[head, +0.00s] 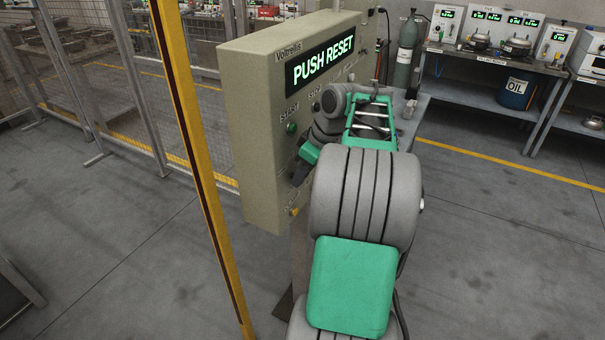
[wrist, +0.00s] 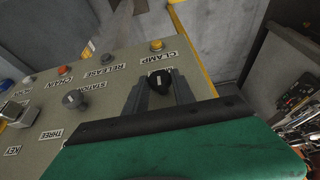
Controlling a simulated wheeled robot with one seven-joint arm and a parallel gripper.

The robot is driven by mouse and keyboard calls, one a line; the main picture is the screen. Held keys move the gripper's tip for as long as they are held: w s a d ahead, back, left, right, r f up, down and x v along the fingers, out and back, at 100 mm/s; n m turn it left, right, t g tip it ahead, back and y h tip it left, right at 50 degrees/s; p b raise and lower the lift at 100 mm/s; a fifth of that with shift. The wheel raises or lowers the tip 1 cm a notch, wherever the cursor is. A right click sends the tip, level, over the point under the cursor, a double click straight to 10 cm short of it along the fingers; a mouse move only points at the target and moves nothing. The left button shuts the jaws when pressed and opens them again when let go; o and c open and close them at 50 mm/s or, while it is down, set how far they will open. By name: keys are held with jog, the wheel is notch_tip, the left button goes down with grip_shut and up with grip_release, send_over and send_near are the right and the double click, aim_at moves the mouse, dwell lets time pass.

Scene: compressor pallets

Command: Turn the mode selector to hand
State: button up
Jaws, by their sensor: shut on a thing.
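A beige control box (head: 251,130) stands before me, its display (head: 320,62) lit with PUSH RESET. My gripper (head: 298,172) is at the lower left part of its face in the head view, where my wrist hides much of the panel. In the wrist view my gripper (wrist: 159,82) is shut on a black selector knob (wrist: 160,79), a finger on each side. The knob has a pale pointer mark. Its own label and position marks are hidden or unreadable, so I cannot tell its setting. A second, grey knob (wrist: 74,100) sits to the left, by a THREE label.
A green START button (head: 291,127) is just above my gripper. A yellow post (head: 195,150) stands left of the box. Open floor lies to the right.

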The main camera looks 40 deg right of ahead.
grip_shut()
jog(key=shift+f+b, duration=0.1)
jog(key=shift+b, duration=0.2)
